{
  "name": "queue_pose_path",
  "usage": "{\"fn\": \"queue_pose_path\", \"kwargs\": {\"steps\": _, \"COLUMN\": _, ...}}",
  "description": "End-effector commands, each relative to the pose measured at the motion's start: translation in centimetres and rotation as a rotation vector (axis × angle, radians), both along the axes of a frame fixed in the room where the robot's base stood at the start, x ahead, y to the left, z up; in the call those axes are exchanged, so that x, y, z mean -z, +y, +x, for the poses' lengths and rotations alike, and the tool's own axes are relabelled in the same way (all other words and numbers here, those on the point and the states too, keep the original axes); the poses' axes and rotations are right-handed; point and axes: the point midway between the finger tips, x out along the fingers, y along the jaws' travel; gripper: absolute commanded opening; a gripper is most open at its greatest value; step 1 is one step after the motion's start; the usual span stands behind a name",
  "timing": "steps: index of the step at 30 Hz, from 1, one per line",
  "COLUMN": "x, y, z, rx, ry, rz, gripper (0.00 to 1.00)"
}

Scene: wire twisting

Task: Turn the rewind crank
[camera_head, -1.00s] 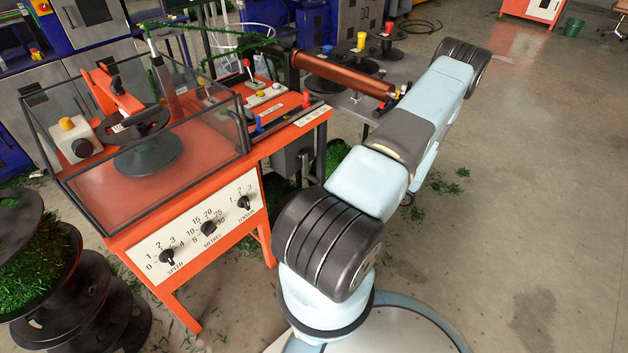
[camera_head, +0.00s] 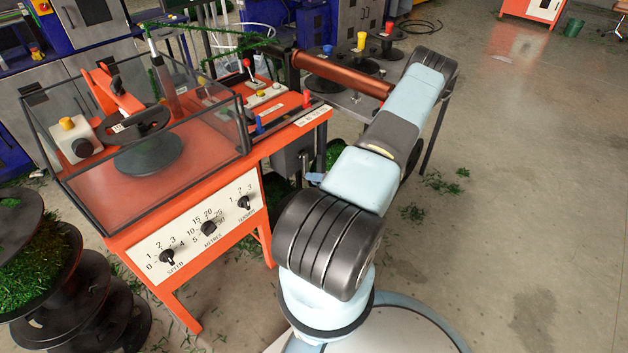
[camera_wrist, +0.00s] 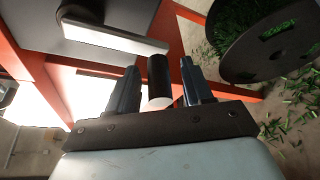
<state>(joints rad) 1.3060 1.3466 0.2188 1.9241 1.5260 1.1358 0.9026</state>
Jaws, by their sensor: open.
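In the wrist view my gripper (camera_wrist: 159,68) is open, with one dark finger on each side of a short black cylinder (camera_wrist: 158,78) with a pale round end. This looks like the handle of the rewind crank. The pale end faces the gripper's palm, and a narrow gap shows on each side of the handle. In the head view my arm reaches beside the orange machine (camera_head: 255,153), and the gripper and crank handle are hidden or too unclear to make out.
A black-flanged spool with green strands (camera_wrist: 275,38) is at upper right in the wrist view. The machine has a clear guard box, knobs and a copper-coloured roller (camera_head: 340,75). Stacked black spools (camera_head: 85,290) stand front left. Open floor (camera_head: 520,180) lies to the right.

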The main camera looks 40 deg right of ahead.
Motion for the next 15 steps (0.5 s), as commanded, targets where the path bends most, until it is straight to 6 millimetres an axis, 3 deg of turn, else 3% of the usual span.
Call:
{"fn": "queue_pose_path", "kwargs": {"steps": 11, "x": 0.14, "y": 0.23, "z": 0.53, "rx": 0.001, "ry": 0.001, "rz": 0.000, "gripper": 0.51}}
{"fn": "queue_pose_path", "kwargs": {"steps": 15, "x": 0.13, "y": 0.23, "z": 0.52, "rx": 0.001, "ry": 0.001, "rz": 0.000, "gripper": 0.40}}
